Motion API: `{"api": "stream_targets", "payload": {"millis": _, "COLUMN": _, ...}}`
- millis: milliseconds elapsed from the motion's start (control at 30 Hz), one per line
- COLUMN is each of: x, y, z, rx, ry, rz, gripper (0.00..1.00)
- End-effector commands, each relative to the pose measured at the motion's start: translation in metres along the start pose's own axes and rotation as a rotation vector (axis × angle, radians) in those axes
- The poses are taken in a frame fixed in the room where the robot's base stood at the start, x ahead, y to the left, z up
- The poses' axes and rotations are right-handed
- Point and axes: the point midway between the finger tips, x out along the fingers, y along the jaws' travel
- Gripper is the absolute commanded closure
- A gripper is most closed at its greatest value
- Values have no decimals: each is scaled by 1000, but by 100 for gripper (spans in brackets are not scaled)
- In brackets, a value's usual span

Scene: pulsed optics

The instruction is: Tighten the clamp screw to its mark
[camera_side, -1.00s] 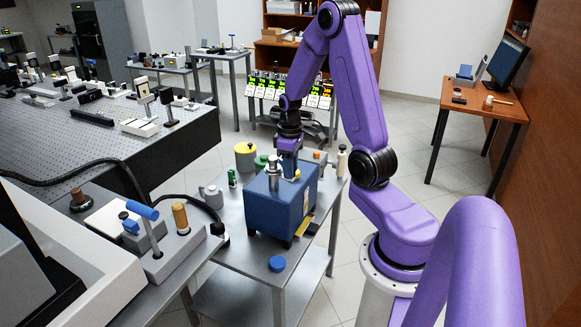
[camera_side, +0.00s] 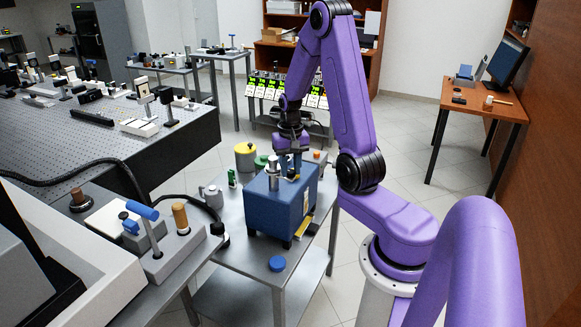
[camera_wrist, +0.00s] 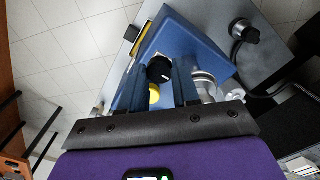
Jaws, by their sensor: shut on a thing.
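The clamp screw shows in the wrist view as a black round knob (camera_wrist: 160,69) with a white line on its face. It sits on top of a blue box (camera_side: 278,209). My gripper (camera_side: 290,171) points down over the box, its two blue fingers on either side of the knob, shut on it. A small yellow round part (camera_wrist: 154,94) shows between the fingers, close to the knob. A silver cylinder (camera_side: 273,174) stands on the box beside the gripper. I cannot make out the mark for the screw.
The box stands on a grey metal table (camera_side: 235,257). A blue disc (camera_side: 277,264) lies near its front edge. A yellow-topped can (camera_side: 245,157), a grey pot (camera_side: 212,196) and other small items stand around the box.

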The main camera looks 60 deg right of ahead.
Motion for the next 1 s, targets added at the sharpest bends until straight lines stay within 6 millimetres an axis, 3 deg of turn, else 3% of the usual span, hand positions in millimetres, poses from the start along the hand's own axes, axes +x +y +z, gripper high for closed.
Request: {"api": "stream_targets", "payload": {"millis": 1000, "x": -1, "y": 0, "z": -2, "rx": 964, "ry": 6, "rz": -3, "gripper": 100}}
